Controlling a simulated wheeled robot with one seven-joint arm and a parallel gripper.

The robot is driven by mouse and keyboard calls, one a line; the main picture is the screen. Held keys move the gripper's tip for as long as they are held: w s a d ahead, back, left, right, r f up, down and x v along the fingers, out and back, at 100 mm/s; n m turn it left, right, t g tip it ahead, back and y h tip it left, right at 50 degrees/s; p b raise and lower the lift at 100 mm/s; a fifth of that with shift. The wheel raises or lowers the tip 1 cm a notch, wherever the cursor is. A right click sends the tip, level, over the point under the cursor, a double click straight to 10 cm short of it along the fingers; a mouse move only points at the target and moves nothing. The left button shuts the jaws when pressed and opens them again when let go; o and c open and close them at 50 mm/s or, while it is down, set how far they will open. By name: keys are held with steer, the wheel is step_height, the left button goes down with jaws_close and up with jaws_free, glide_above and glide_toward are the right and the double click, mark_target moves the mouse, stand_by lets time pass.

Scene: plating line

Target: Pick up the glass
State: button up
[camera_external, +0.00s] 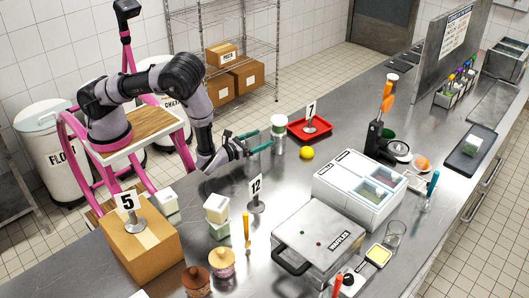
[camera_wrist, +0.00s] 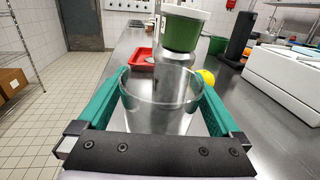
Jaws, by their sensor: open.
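A clear, empty glass (camera_wrist: 160,108) stands upright between the two green fingers of my gripper (camera_wrist: 162,92) in the wrist view. Its wide rim is toward the camera; its lower part is hidden behind the black gripper bar. My gripper is open, with a finger on either side of the glass; I cannot tell whether either touches it. In the external view, my gripper (camera_external: 258,142) is low over the counter, and the glass between its fingers is too small to make out. Another clear glass (camera_external: 395,234) stands near the counter's front right edge.
A white-and-green tub (camera_wrist: 183,29) is just beyond the glass; it also shows in the external view (camera_external: 278,122). A red tray (camera_external: 299,132) and a yellow ball (camera_external: 307,153) are close by.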

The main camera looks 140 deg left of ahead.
steer(key=c, duration=1.4)
steer(key=shift+r, duration=0.15)
